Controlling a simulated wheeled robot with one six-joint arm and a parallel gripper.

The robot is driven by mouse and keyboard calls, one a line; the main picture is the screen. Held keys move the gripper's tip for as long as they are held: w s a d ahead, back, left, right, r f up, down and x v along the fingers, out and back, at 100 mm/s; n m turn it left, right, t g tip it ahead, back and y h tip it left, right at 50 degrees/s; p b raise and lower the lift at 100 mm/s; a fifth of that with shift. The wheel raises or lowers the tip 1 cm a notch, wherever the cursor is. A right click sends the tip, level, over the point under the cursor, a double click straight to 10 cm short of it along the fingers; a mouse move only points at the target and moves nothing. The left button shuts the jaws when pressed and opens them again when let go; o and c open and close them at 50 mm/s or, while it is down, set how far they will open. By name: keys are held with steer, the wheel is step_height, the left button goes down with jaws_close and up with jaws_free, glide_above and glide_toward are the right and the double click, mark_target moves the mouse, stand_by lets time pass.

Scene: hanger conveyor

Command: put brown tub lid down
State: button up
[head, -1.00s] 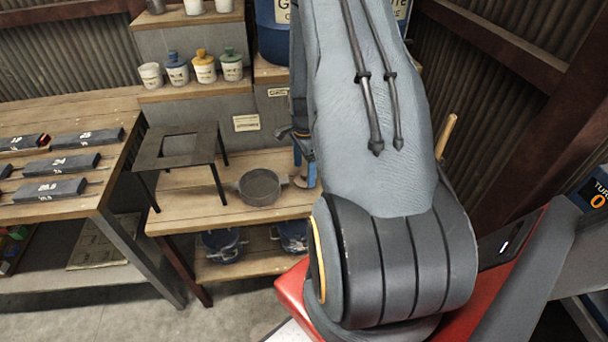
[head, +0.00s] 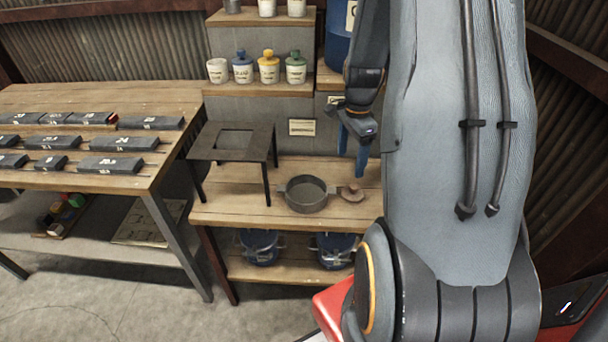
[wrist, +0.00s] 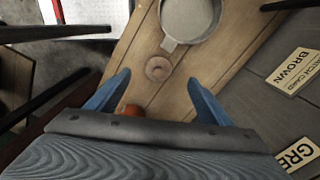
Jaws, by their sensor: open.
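The brown tub lid (head: 352,194), a small brown disc with a knob, lies on the wooden bench just right of the grey pot. It also shows in the wrist view (wrist: 158,68), beside the pot's handle. My gripper (head: 351,164) is open and empty above the lid. In the wrist view its two blue fingers (wrist: 159,78) stand apart, with the lid showing between their tips. An open white tub (head: 217,71) without a lid stands at the left end of the shelf row.
The grey pot (head: 306,194) and a black stand (head: 232,143) are left of the lid. Tubs with blue (head: 242,68), yellow and green lids stand on the shelf behind. An orange-brown thing (wrist: 130,112), partly hidden by my gripper, is unclear.

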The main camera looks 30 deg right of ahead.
steer(key=s+a+r+n, duration=0.3)
steer(key=a+n, duration=0.3)
steer(key=a, duration=0.2)
steer(key=s+a+r+n, duration=0.3)
steer(key=a+n, duration=0.4)
steer(key=a, duration=0.2)
steer(key=s+a+r+n+t, duration=0.1)
steer(key=s+a+r+n, duration=0.2)
steer(key=a+n, duration=0.3)
steer(key=shift+s+a+r, duration=0.35)
steer(key=shift+a+r, duration=0.1)
steer(key=shift+a, duration=0.8)
steer(key=shift+f, duration=0.2)
